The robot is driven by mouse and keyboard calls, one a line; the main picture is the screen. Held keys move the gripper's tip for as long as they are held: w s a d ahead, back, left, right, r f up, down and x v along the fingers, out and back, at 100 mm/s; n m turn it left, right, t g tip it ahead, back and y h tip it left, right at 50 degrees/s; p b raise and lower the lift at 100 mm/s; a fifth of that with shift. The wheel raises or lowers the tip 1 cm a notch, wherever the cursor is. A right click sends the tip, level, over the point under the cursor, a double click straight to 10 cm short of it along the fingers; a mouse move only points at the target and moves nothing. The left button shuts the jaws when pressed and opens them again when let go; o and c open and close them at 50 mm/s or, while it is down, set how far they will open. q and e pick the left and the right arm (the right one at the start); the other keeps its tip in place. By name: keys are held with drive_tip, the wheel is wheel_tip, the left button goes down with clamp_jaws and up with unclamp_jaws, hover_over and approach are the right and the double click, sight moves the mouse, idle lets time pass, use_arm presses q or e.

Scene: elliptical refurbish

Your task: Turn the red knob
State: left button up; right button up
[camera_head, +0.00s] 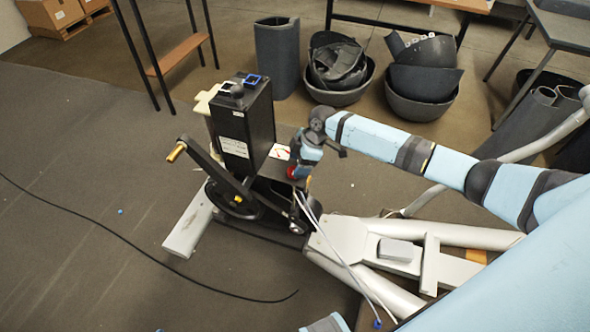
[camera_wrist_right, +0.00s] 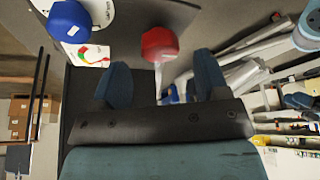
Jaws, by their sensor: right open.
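The red knob (camera_head: 292,173) is on the machine, partly hidden by my right gripper (camera_head: 304,158) in the head view. In the right wrist view, the red knob (camera_wrist_right: 160,43) is round and lies just beyond and roughly between the two fingertips of my right gripper (camera_wrist_right: 161,64). The fingers are apart, with a gap between them, and do not appear closed on the knob. My left gripper does not show.
The machine has a tall black box (camera_head: 243,125), a crank arm with a brass-coloured handle (camera_head: 176,152) and a pale frame (camera_head: 395,250). A blue knob (camera_wrist_right: 70,21) is near the red one. A black cable (camera_head: 130,243) crosses the floor. Black bins (camera_head: 422,85) stand behind.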

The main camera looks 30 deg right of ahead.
drive_tip(key=shift+x, duration=1.4)
drive_tip(key=shift+c, duration=0.5)
drive_tip(key=c, duration=0.8)
